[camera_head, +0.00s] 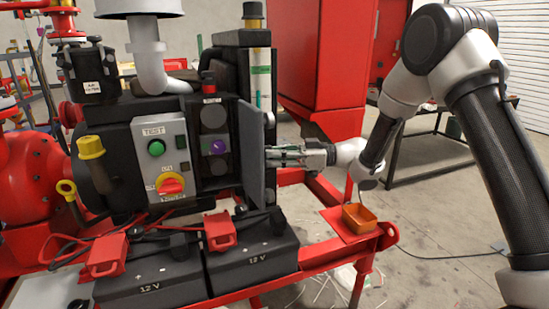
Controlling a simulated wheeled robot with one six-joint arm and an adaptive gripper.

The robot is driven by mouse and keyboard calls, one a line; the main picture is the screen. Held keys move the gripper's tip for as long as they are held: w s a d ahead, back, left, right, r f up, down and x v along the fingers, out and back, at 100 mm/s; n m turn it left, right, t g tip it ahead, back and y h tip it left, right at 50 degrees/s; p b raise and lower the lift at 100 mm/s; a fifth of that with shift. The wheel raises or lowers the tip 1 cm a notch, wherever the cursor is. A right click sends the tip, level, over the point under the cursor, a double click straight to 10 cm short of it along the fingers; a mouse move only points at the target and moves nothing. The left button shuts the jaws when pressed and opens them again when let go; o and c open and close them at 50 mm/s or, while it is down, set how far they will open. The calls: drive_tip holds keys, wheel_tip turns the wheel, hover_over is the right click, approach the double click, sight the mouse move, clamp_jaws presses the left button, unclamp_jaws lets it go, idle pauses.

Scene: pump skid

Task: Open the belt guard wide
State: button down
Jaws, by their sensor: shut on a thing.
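The belt guard (252,150) is a dark grey upright panel on the right side of the black engine housing. It stands swung out from the housing, partly open, so the dark round parts and a purple hub (217,147) behind it show. My gripper (270,154) is at the right face of the guard, about mid-height, reaching in from the right. It is shut on the guard, probably on a handle there. The fingertips and the exact grip are small and partly hidden.
A control box (160,155) with a green button and red-yellow switch is left of the guard. Two black batteries (250,260) with red clamps sit below.

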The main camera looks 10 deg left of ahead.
drive_tip(key=shift+w+a+r, duration=0.15)
drive_tip(key=shift+w+r, duration=0.2)
drive_tip(key=shift+r, duration=0.2)
drive_tip(key=c, duration=1.5)
unclamp_jaws()
drive_tip(key=shift+w+a, duration=0.15)
drive_tip(key=shift+a, duration=0.05)
drive_tip(key=shift+c, duration=0.2)
drive_tip(key=w+d+f, duration=0.1)
drive_tip(key=d, duration=1.1)
drive_tip(key=shift+w, duration=0.25)
